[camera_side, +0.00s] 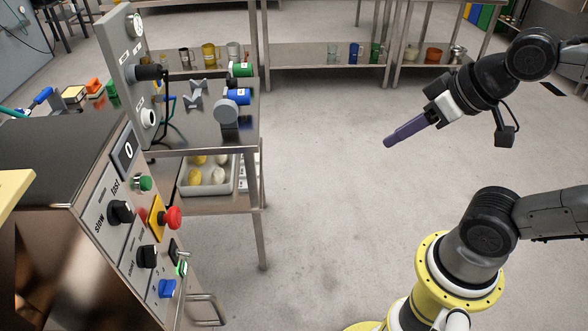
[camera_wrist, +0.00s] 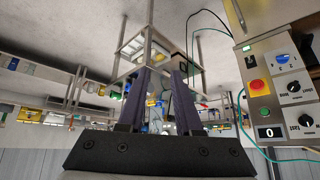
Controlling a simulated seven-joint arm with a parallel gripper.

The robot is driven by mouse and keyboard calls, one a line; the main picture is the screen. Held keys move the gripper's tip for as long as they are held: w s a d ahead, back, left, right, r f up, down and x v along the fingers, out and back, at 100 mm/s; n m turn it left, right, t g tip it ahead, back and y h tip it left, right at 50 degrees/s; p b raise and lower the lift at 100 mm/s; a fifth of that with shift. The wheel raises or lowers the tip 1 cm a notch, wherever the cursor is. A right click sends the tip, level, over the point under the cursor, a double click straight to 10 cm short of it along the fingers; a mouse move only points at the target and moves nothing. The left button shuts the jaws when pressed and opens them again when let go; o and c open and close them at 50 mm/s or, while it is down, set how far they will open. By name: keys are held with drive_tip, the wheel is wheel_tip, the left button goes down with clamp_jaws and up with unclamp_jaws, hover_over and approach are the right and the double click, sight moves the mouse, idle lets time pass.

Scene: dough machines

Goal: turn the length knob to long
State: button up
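The length knob (camera_side: 147,256) is a black round knob on the sloped control panel at the left of the side view, below the slow-fast knob (camera_side: 121,212). A "short" label is beside it; its exact pointing is too small to tell. It also seems to show in the wrist view (camera_wrist: 294,86), where the panel appears upside down at the right edge. My gripper (camera_side: 388,143) has purple fingers and is in the air, well right of the panel and apart from it. In the wrist view its two fingers (camera_wrist: 160,72) stand apart with nothing held between them.
A red emergency button (camera_side: 173,217), a green button (camera_side: 145,183) and a blue knob (camera_side: 167,288) surround the knob. A display (camera_side: 128,149) reads 0. A metal handle (camera_side: 207,310) sticks out below. Open floor lies between the panel and my gripper.

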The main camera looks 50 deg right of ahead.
drive_tip(key=w+a+r+m+t+y, duration=0.1)
drive_tip(key=w+a+r+m+t, duration=0.1)
drive_tip(key=w+r+t, duration=0.75)
drive_tip(key=w+a+y, duration=0.3)
drive_tip(key=w+a, duration=0.5)
drive_tip(key=w, duration=0.2)
drive_tip(key=n+g+y, duration=0.4)
drive_tip(key=y, duration=0.5)
approach(155, 257)
drive_tip(key=shift+w+a, duration=0.4)
drive_tip(key=shift+a, duration=0.05)
drive_tip(key=shift+x, duration=3.3)
drive_tip(key=shift+d, duration=0.15)
clamp_jaws()
drive_tip(key=m, duration=0.3)
drive_tip(key=shift+c, duration=1)
unclamp_jaws()
drive_tip(key=shift+m, duration=0.5)
drive_tip(key=shift+o, duration=1)
